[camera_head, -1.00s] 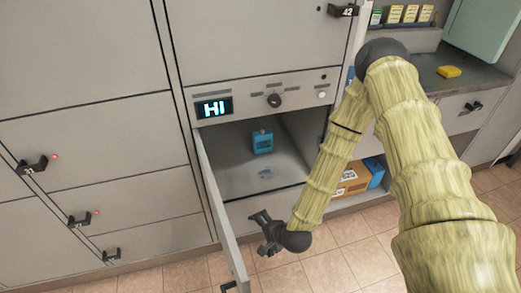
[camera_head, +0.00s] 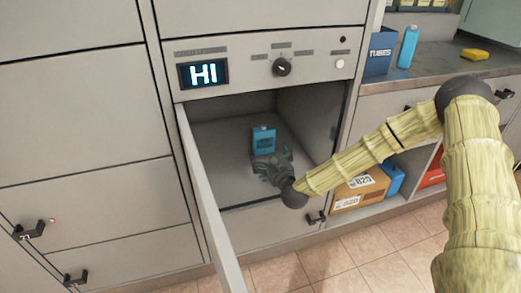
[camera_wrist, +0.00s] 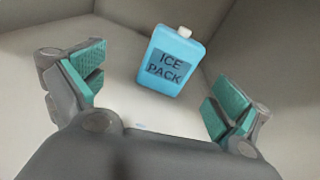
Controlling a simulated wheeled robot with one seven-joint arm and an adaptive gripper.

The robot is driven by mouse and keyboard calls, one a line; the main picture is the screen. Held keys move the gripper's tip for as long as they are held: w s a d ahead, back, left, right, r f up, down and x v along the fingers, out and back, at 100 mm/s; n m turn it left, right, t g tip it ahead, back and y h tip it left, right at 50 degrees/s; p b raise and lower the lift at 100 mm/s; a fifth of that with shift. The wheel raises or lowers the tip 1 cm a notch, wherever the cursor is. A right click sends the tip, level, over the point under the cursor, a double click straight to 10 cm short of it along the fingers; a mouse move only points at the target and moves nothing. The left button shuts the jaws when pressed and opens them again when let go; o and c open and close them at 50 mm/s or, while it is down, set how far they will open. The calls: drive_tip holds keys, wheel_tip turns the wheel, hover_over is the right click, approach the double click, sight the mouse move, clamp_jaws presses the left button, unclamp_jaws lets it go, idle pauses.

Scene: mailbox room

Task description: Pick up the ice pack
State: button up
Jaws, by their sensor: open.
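The ice pack (camera_head: 263,139) is a blue, flat bottle-like block with a white cap, inside the open grey compartment (camera_head: 225,165). In the wrist view the ice pack (camera_wrist: 170,62) shows its "ICE PACK" label and lies ahead of my gripper, a little tilted, between the line of the two fingers but beyond them. My gripper (camera_head: 268,170) is at the compartment's front, just before the ice pack. In the wrist view my gripper (camera_wrist: 158,95) has its teal-padded fingers spread wide and empty. Nothing touches the ice pack that I can see.
The compartment's open door (camera_head: 210,205) stands to the left of my gripper. A panel with a "HI" display (camera_head: 203,73) and a knob (camera_head: 281,67) sits above the opening. A cardboard box (camera_head: 358,190) is on a low shelf at right. A blue bottle (camera_head: 408,47) stands on the counter.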

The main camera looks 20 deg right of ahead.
sight(265, 136)
drive_tip(key=shift+w+d+r+m+t+h+b, duration=0.15)
drive_tip(key=shift+w+d+m+b, duration=0.1)
drive_tip(key=shift+w+d+m, duration=0.25)
drive_tip(key=shift+w+d+r+m+t+h+b, duration=0.1)
drive_tip(key=shift+w+d+m+t+h+b, duration=0.1)
drive_tip(key=shift+w+d+m, duration=0.25)
drive_tip(key=shift+w+d+r, duration=0.15)
drive_tip(key=shift+w+d, duration=0.1)
drive_tip(key=shift+d, duration=0.05)
drive_tip(key=w, duration=0.2)
drive_tip(key=w+b, duration=0.1)
drive_tip(key=w, duration=0.1)
drive_tip(key=w+b, duration=0.1)
drive_tip(key=shift+w+a, duration=0.3)
drive_tip(key=shift+w, duration=0.1)
drive_tip(key=shift+w+b, duration=1.1)
drive_tip(key=shift+w, duration=1.3)
drive_tip(key=c, duration=1.1)
